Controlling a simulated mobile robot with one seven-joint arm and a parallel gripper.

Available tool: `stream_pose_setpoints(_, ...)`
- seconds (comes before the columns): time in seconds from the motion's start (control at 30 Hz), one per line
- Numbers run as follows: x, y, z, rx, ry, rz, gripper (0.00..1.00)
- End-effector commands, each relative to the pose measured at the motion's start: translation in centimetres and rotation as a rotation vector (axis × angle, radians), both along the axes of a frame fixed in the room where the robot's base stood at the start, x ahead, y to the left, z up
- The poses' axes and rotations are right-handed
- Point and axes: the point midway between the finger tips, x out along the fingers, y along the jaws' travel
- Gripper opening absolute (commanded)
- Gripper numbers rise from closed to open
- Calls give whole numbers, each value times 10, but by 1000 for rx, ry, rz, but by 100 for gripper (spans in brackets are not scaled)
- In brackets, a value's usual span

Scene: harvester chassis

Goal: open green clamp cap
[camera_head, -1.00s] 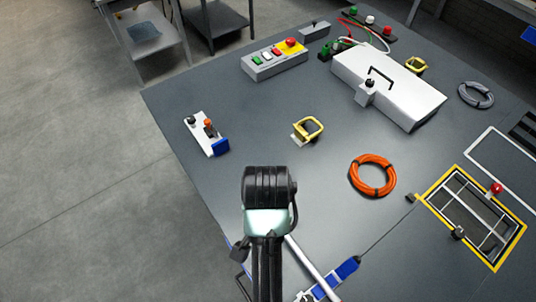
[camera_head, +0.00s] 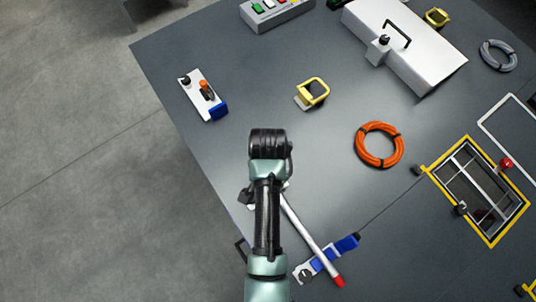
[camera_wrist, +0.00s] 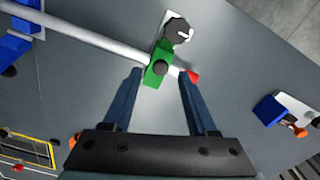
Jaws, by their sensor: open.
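The green clamp cap (camera_wrist: 158,64) sits over a pale rod (camera_wrist: 90,33) in the wrist view, with a round dark knob on it. A grey knob (camera_wrist: 179,30) on a white plate is just beyond it. The rod has a red tip (camera_wrist: 193,76) just past the cap. My gripper (camera_wrist: 160,78) is open, with its two fingers apart on either side of the cap in the picture. I cannot tell whether they touch it. In the head view my arm hides the cap; the rod (camera_head: 310,235) runs out from behind it to another red end.
A blue clamp (camera_head: 347,243) is near the rod's lower end. A white plate with a blue block (camera_head: 218,111), a yellow handle (camera_head: 316,90), an orange cable coil (camera_head: 379,145) and a yellow-framed opening (camera_head: 478,190) are on the grey panel. Bare panel lies between them.

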Motion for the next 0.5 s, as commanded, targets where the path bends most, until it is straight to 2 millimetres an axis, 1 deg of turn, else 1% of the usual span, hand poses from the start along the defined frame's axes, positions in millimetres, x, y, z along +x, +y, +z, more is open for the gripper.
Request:
stream_pose_setpoints(0.03, -1, 0, -7, 0, 3, 0, 58)
stream_pose_setpoints(0.1, 0, 0, -15, 0, 2, 0, 58)
stream_pose_setpoints(0.2, 0, 0, -22, 0, 1, 0, 58)
stream_pose_setpoints(0.3, 0, 0, -26, 0, 0, 0, 58)
stream_pose_setpoints(0.5, 0, 0, -27, 0, -1, 0, 58)
